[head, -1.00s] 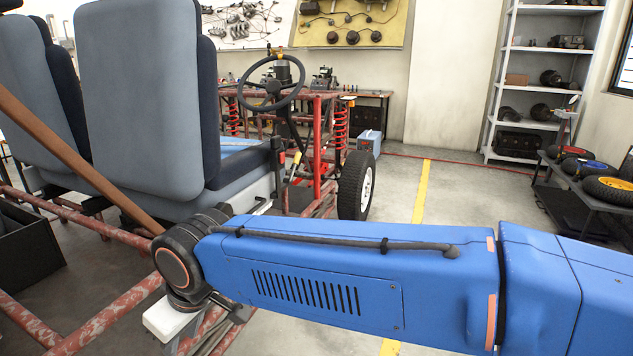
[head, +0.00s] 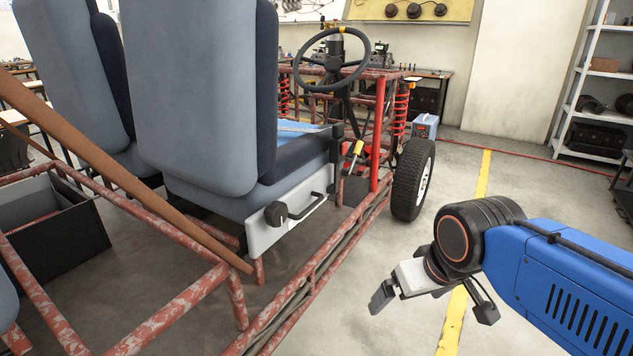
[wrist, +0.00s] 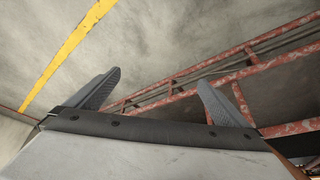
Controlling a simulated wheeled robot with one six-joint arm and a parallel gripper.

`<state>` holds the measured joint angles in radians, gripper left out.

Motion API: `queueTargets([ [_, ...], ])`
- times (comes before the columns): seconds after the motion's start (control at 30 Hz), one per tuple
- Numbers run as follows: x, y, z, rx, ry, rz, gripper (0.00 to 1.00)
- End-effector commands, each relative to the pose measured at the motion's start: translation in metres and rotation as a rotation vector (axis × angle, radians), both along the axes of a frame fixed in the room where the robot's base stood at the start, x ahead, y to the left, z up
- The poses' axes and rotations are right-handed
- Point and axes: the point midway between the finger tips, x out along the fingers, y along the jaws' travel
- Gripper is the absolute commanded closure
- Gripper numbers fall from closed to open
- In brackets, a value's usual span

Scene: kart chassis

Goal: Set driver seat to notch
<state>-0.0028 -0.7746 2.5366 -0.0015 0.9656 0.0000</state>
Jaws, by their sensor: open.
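The driver seat (head: 205,95) is the nearer of two grey-blue seats with dark side bolsters, mounted upright in the red tube chassis. Notches are too small to make out. My gripper (head: 428,302) is open and empty, to the right of the seat and outside the frame, above the floor. In the wrist view my gripper's two fingers (wrist: 160,98) are spread apart, with floor and red tubes beyond them and no seat in sight.
Red chassis tubes (head: 320,262) run between my gripper and the seat base. A brown beam (head: 110,165) slants behind the seat. A front wheel (head: 413,180) stands ahead. The floor around the yellow line (head: 470,260) is clear.

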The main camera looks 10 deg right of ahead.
Motion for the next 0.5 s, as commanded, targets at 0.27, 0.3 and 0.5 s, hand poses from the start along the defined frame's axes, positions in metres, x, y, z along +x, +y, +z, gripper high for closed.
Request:
queueTargets([
  [0.27, 0.0000, 0.0000, 0.0000, 0.000, 0.000, 0.000, 0.00],
  [0.3, 0.0000, 0.0000, 0.0000, 0.000, 0.000, 0.000, 0.02],
  [0.5, 0.0044, 0.0036, -0.0022, 0.029, 0.037, -0.006, 0.50],
])
